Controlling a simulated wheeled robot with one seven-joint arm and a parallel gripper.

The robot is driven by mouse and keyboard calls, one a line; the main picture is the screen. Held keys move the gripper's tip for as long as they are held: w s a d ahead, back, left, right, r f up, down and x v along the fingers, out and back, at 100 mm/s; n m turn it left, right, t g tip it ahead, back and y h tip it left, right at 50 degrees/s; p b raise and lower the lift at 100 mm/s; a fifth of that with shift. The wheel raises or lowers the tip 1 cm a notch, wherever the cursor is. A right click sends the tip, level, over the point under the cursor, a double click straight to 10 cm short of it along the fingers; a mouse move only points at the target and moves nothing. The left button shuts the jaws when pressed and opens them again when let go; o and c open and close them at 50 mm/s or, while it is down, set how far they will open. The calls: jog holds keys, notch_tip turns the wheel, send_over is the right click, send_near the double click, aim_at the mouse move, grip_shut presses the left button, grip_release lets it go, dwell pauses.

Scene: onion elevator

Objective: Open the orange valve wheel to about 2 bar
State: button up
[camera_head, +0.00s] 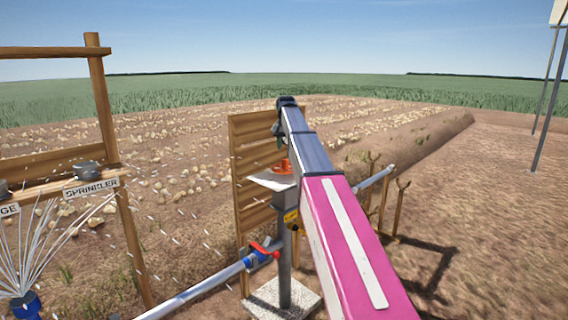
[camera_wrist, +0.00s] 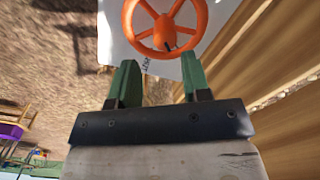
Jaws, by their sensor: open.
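The orange valve wheel (camera_wrist: 166,44) shows in the wrist view at the top centre, a round rim with spokes over a white plate (camera_wrist: 117,50). In the head view only a small part of the orange wheel (camera_head: 283,166) shows, the rest hidden behind my arm. My gripper (camera_wrist: 157,74) has two green fingers spread apart with nothing between them. The fingertips point at the near edge of the wheel, and I cannot tell whether they touch it. In the head view my gripper (camera_head: 278,132) is above the post, partly hidden by my arm. No readable pressure gauge shows.
A wooden slat panel (camera_head: 247,175) stands directly behind the valve post (camera_head: 285,245). A wooden frame with a sprinkler sign (camera_head: 91,187) and spraying water stands at the left. Open ground lies at the right.

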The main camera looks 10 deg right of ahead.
aim_at(285, 159)
jog(key=shift+w+r, duration=0.65)
jog(key=shift+w, duration=0.05)
notch_tip(285, 159, down, 11)
jog(key=shift+r, duration=0.2)
jog(key=c, duration=0.7)
